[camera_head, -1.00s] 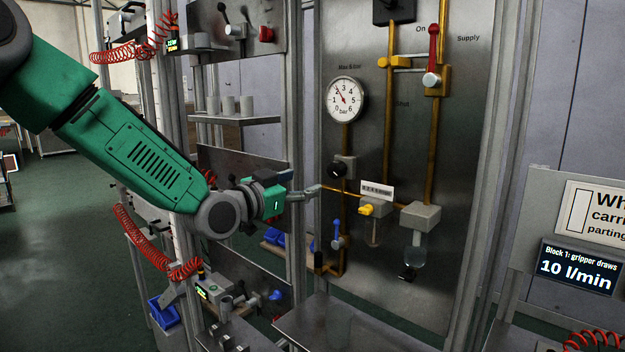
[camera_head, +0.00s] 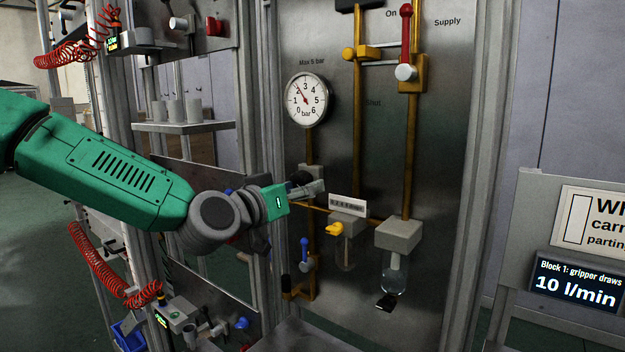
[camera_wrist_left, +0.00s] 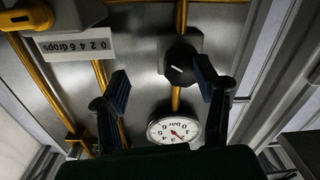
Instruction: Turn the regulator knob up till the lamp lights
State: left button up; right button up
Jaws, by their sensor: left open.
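The regulator knob is black on a grey block; it shows in the left wrist view (camera_wrist_left: 180,66) and is partly covered by my fingers in the head view. My left gripper (camera_head: 312,188) is at the panel in front of the knob. In the left wrist view its fingers (camera_wrist_left: 163,84) are spread, with the knob beyond the gap and closer to the right-hand finger. I cannot tell whether they touch it. The round pressure gauge (camera_head: 306,100) sits above the knob, its needle pointing up-left near 2. I cannot make out a lamp. My right gripper is out of view.
The panel carries a yellow tap (camera_head: 334,229) below a drops label, a blue lever (camera_head: 304,254), a red supply lever (camera_head: 405,40) and brass pipes. A shelf with grey cups (camera_head: 184,126) stands left. A display (camera_head: 577,288) reads 10 l/min.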

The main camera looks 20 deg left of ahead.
aim_at(297, 184)
pick_arm(q)
jog(key=w+a, duration=0.3)
jog(key=shift+w+a+p, duration=0.15)
jog(key=shift+w+p, duration=0.05)
jog(key=shift+p, duration=0.1)
jog(key=d, duration=0.3)
jog(key=shift+w, duration=0.15)
jog(key=c, duration=0.9)
jog(key=shift+c, duration=1.3)
jog(key=shift+w+a+f, duration=0.1)
jog(key=shift+w+a, duration=0.1)
jog(key=shift+a, duration=0.5)
jog(key=shift+s+d, duration=0.15)
jog(key=shift+d, duration=0.25)
jog(key=shift+a, duration=0.1)
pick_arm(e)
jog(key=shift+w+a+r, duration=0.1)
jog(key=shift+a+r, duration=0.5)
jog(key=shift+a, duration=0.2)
